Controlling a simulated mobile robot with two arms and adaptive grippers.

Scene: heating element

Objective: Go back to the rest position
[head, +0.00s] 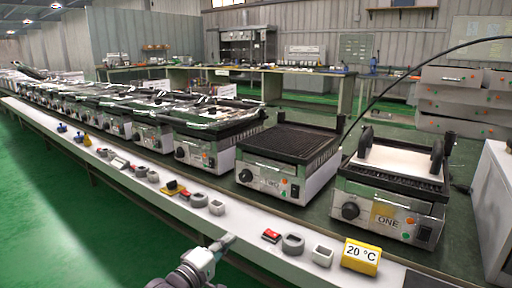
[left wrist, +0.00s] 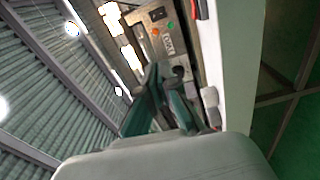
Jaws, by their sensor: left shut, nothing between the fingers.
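My left gripper (head: 226,241) is at the bottom middle of the head view, its arm coming up from the lower edge. Its fingers are shut and empty, close to the front edge of the white bench strip (head: 262,226). In the left wrist view the gripper's dark fingers (left wrist: 162,92) show in the middle, together, with nothing between them. A heating unit's front panel (left wrist: 158,32) with a switch and coloured buttons shows past them. My right gripper is in neither view.
A heating unit labelled ONE (head: 390,190) and another heating unit (head: 285,160) head a long row on the bench. Green floor (head: 60,210) is clear at left.

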